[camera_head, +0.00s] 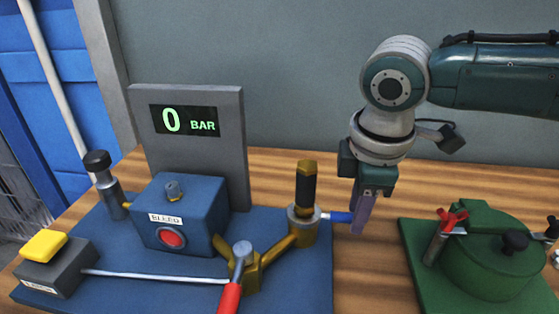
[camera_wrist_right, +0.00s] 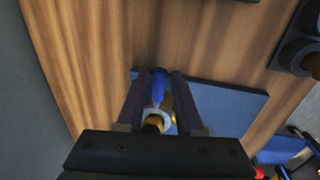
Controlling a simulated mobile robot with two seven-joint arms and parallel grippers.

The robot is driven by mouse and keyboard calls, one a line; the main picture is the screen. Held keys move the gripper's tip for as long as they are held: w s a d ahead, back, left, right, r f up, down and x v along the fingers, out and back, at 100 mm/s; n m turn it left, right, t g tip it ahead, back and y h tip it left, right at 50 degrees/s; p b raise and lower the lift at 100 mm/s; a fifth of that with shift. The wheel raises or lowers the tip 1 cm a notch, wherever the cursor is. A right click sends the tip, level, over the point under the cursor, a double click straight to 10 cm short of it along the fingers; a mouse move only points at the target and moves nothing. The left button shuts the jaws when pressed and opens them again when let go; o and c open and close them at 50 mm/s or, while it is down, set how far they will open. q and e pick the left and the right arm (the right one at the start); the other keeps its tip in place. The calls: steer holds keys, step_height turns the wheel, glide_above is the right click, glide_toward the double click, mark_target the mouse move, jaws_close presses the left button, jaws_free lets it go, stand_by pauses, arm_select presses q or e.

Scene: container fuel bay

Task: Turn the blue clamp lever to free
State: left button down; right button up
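The blue clamp lever (camera_head: 338,217) sticks out to the right from the base of an upright brass fitting with a black grip (camera_head: 304,195), on the blue plate. My right gripper (camera_head: 362,218) points down at the lever's free end, and its near finger hides that end. In the right wrist view the lever (camera_wrist_right: 158,90) lies between the two fingers (camera_wrist_right: 160,85), which stand apart with a narrow space around it. I see no clear contact. My left gripper is out of view.
Left of the lever are a red-handled valve (camera_head: 230,296), a blue bleed box (camera_head: 175,217) and a panel (camera_head: 195,150) reading 0 BAR. Bare wood shows between the blue and green plates.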

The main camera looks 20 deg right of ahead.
jaws_close()
stand_by(1.1)
